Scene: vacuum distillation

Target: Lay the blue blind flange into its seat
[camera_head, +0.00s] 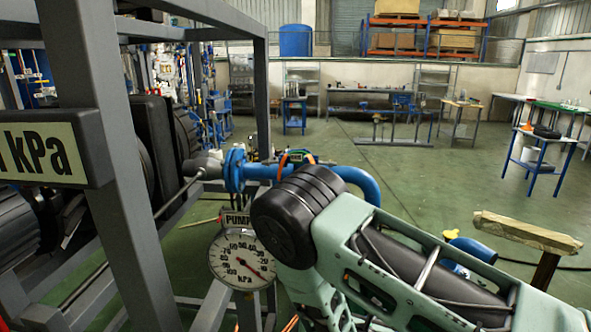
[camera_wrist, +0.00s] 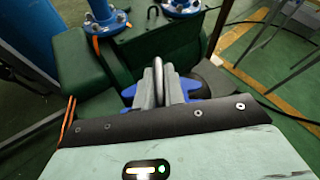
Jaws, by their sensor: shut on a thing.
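In the wrist view my gripper (camera_wrist: 160,92) is shut on the grey upright ring handle (camera_wrist: 172,66) of a blue piece. Blue edges of this piece, which looks like the blue blind flange (camera_wrist: 129,93), show on both sides of the fingers. Its underside is hidden. It is over or near a dark green block (camera_wrist: 150,48); I cannot tell whether they touch. Two bolted blue pipe flanges, one at the left (camera_wrist: 107,22) and one at the right (camera_wrist: 183,7), show beyond. I cannot tell which is the seat. In the head view my arm hides the gripper.
In the head view a blue flanged pipe (camera_head: 345,176) runs behind my arm. A kPa dial gauge (camera_head: 242,259) hangs by a grey steel frame (camera_head: 125,200) at the left. A wooden plank (camera_head: 525,232) stands at the right.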

